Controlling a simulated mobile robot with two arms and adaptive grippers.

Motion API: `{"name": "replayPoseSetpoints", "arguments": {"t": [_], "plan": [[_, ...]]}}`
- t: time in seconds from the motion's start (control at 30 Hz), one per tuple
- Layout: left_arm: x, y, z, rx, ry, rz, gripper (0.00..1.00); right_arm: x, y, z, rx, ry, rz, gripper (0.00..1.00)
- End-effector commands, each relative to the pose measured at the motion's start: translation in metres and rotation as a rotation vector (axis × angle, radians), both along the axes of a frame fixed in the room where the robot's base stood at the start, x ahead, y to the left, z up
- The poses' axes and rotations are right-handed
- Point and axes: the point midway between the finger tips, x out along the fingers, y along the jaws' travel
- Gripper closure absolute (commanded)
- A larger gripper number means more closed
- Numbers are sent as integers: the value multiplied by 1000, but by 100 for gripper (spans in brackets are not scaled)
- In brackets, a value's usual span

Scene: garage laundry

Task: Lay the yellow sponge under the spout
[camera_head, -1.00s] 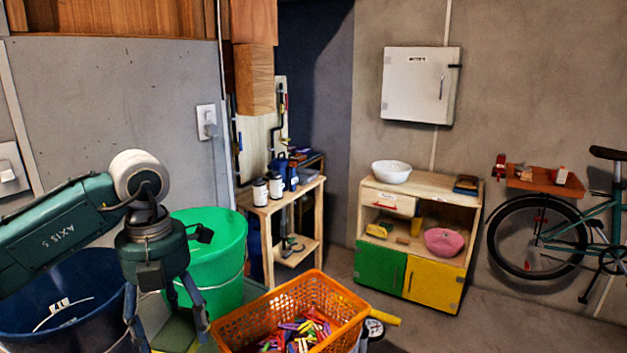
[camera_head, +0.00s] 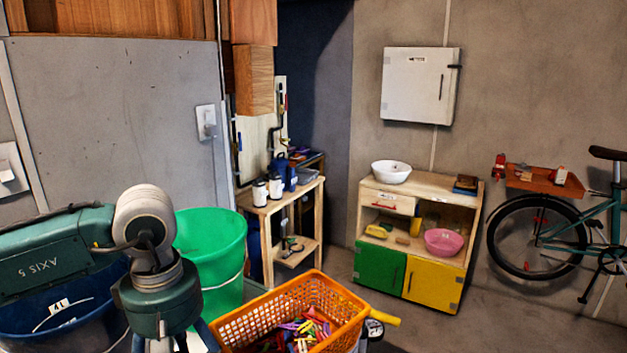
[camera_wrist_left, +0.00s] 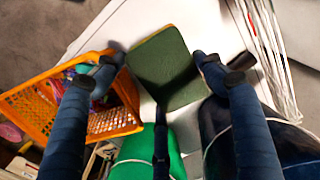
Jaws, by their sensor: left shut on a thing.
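The sponge (camera_wrist_left: 166,65) shows a dark green face with a thin yellow edge in the left wrist view. My left gripper (camera_wrist_left: 158,62) is shut on it, with fingers on its left and right sides. The sponge is over a white surface (camera_wrist_left: 105,28); I cannot tell whether it touches it. In the head view my left wrist is at lower left, and its fingertips and the sponge are out of frame. I cannot make out a spout in either view. My right gripper is not in view.
An orange basket (camera_head: 350,322) with clothespins stands right of my left arm. A green bucket (camera_head: 222,250) and a blue tub (camera_head: 60,318) are close behind the arm. A wooden bench (camera_head: 258,197) and a cabinet (camera_head: 436,187) stand farther back. Bare floor lies before the cabinet.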

Motion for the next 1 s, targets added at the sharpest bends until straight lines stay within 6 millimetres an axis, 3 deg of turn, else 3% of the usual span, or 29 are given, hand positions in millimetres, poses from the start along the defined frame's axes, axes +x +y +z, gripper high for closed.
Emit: {"name": "replayPoseSetpoints", "arguments": {"t": [0.2, 0.43, 0.7, 1.0], "plan": [[-19, -5, -8, 1, -1, -445, 41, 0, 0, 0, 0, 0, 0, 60], [-34, -9, -15, 0, -1, -789, 41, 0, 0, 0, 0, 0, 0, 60], [-42, -11, -20, -1, 1, -918, 41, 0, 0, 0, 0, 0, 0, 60], [-73, -11, -59, -3, 6, -920, 41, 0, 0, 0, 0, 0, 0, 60]]}}
